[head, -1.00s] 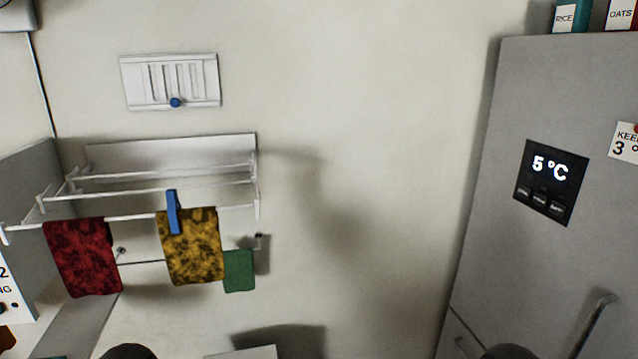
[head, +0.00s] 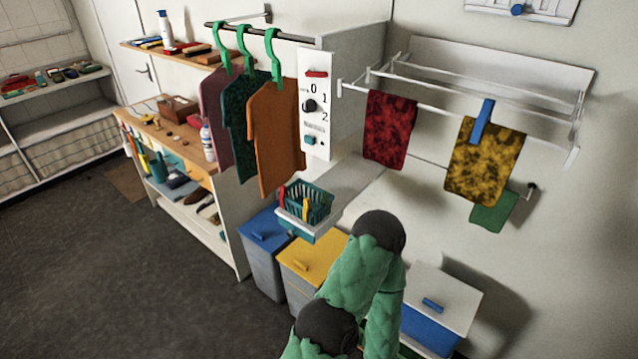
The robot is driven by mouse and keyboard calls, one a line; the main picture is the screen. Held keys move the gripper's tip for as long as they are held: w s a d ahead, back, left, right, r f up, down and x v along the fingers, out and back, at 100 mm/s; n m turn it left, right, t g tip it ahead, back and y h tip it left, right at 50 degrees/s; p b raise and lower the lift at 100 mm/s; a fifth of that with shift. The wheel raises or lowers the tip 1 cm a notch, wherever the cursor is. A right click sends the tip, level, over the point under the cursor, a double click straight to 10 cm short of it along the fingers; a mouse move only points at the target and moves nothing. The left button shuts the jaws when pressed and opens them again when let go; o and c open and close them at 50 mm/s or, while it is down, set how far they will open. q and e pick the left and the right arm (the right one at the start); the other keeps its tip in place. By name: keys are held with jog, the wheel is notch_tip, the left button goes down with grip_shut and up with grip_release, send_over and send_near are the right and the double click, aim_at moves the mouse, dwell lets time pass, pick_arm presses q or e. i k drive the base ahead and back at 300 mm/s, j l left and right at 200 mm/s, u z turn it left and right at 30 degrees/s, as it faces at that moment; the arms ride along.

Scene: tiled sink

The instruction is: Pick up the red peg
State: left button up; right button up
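A small teal basket (head: 322,199) with pegs sits on a pale ledge below the hanging shirts. A small red peg-like piece (head: 282,197) shows at its left edge, and a yellow peg (head: 306,209) shows at its front. They are too small for me to tell how they are held. A blue peg (head: 481,121) clips a mottled yellow cloth (head: 485,165) to the white rack. Part of my green-sleeved arm rises from the bottom middle, below and right of the basket. Neither of my grippers is in view.
Blue (head: 265,232) and yellow (head: 312,262) lidded bins stand under the basket, and a white-lidded bin (head: 450,297) stands right of my arm. A dark red cloth (head: 389,130) hangs from the rack (head: 430,108). A wooden shelf unit (head: 226,225) stands left. The floor at lower left is clear.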

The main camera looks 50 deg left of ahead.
aim_at(283, 193)
jog(key=k+j+u, duration=0.1)
jog(key=u, duration=1.85)
